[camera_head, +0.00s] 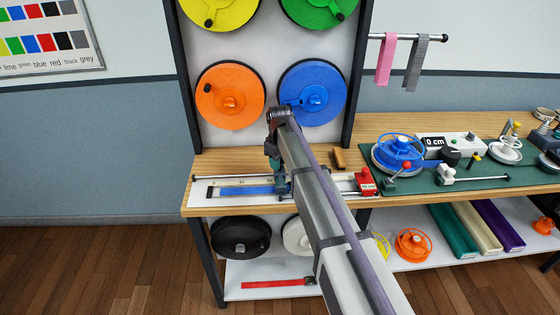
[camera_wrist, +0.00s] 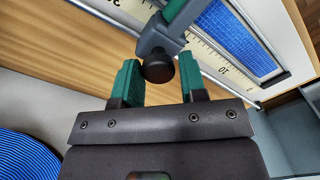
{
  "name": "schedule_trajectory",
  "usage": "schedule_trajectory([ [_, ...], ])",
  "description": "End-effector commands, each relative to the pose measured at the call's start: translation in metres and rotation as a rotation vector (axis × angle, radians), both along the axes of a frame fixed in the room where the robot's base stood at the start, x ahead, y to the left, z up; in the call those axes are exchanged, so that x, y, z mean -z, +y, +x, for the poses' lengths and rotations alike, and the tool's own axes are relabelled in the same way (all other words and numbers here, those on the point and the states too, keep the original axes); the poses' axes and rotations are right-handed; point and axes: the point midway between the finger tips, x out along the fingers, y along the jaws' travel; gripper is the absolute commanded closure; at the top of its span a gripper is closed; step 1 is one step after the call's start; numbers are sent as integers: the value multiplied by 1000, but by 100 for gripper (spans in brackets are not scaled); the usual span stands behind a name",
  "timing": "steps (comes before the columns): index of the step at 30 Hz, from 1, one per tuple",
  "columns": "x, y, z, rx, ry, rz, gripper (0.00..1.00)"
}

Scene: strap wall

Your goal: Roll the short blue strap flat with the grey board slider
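The short blue strap (camera_head: 245,191) lies along the white measuring board (camera_head: 212,208) at the left end of the bench. It also shows as a woven blue band beside the ruler scale in the wrist view (camera_wrist: 232,38). The grey board slider (camera_wrist: 180,32) crosses the board and has a dark round knob (camera_wrist: 158,68); in the head view my arm hides most of it. My gripper (camera_wrist: 160,88) is open, its two green-padded fingers apart, with the knob between or just beyond their tips. I cannot tell whether either finger touches it.
A red device (camera_head: 365,182) sits at the board's right end and a brown block (camera_head: 339,159) behind it. The blue reel (camera_head: 313,93) and orange reel (camera_head: 230,94) hang above. A green mat (camera_head: 440,180) with several tools covers the bench to the right.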

Motion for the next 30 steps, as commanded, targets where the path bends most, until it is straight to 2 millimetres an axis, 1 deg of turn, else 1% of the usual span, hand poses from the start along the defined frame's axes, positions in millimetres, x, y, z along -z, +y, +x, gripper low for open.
schedule_trajectory([
  [1, 0, 0, 0, 0, 0, 0, 56],
  [6, 0, 0, 1, 1, -1, 0, 41],
  [13, -1, 0, 1, 1, -3, 0, 41],
  [16, -10, 0, 1, 1, -3, 0, 41],
  [20, -34, 0, 1, 1, -3, 0, 41],
  [24, -71, 0, 1, 1, -3, 0, 41],
  [27, -94, 0, 1, 1, -3, 0, 41],
  [30, -108, 0, 1, 1, -2, 1, 41],
])
